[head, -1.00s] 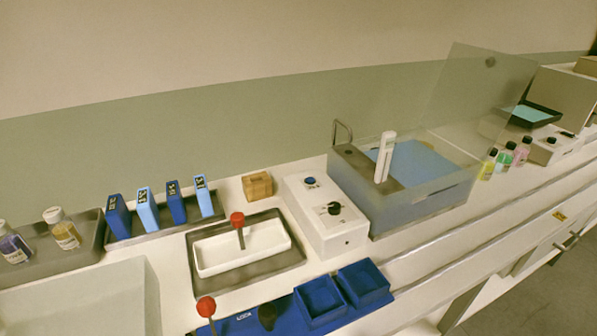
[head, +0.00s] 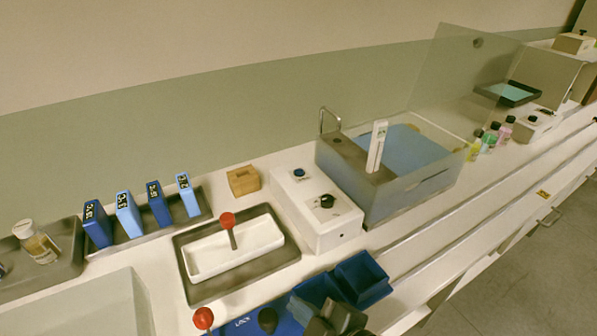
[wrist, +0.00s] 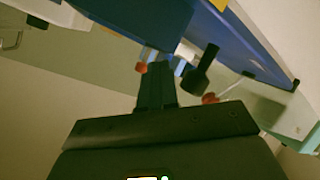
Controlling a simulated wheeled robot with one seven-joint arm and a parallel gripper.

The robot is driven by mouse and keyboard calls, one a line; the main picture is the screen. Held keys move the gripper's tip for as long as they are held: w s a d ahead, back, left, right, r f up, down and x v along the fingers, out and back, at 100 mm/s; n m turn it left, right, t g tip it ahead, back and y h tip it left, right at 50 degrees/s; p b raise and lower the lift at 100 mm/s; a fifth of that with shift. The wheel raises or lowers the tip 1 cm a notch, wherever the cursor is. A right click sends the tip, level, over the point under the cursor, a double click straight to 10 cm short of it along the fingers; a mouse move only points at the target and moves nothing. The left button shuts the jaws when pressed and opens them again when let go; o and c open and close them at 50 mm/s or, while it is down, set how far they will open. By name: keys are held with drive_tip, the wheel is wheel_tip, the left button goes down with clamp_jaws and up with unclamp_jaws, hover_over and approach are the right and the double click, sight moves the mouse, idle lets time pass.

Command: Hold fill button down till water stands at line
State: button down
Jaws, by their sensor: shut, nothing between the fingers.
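A white control box (head: 318,232) carries a round blue button (head: 299,174) and a black dial (head: 326,202); I cannot read which is the fill button. Beside it stands a grey see-through bath (head: 405,199) holding blue water (head: 405,152), with a metal spout (head: 330,118) at its back corner. I cannot make out a fill line. My gripper (head: 335,318) is at the bottom edge of the head view, in front of the box and apart from the button. In the wrist view it is shut (wrist: 156,72) and empty.
A clear lid (head: 463,80) stands raised behind the bath. A wooden block (head: 243,180) and blue packs (head: 158,205) stand left. Small bottles (head: 489,137) stand right.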

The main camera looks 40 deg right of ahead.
drive_tip(key=w+d+n, duration=0.1)
drive_tip(key=w, duration=0.2)
drive_tip(key=w+d+n, duration=0.1)
drive_tip(key=w, duration=0.2)
drive_tip(key=w+d+n, duration=0.1)
drive_tip(key=w+n, duration=0.1)
drive_tip(key=w, duration=0.1)
drive_tip(key=shift+w+r+g, duration=0.25)
drive_tip(key=shift+r+g, duration=0.05)
drive_tip(key=shift+r, duration=0.1)
drive_tip(key=w+d+r+n, duration=0.1)
drive_tip(key=w, duration=0.1)
drive_tip(key=w+d+n, duration=0.2)
drive_tip(key=w, duration=0.1)
drive_tip(key=w+d+r+n, duration=0.1)
drive_tip(key=w+d, duration=0.1)
drive_tip(key=w, duration=0.1)
drive_tip(key=shift+d+r+g+y, duration=0.25)
drive_tip(key=shift+r+g+y, duration=0.05)
drive_tip(key=w+d+r+n+g, duration=0.1)
drive_tip(key=w+d+r+n, duration=0.45)
drive_tip(key=d, duration=0.25)
wheel_tip(320, 180, up, 5)
drive_tip(key=n+g+h, duration=0.1)
drive_tip(key=n+g, duration=0.1)
drive_tip(key=n, duration=0.3)
hover_over(302, 173)
drive_tip(key=shift+w+p, duration=0.1)
drive_tip(key=shift+p, duration=0.3)
drive_tip(key=shift+f, duration=0.2)
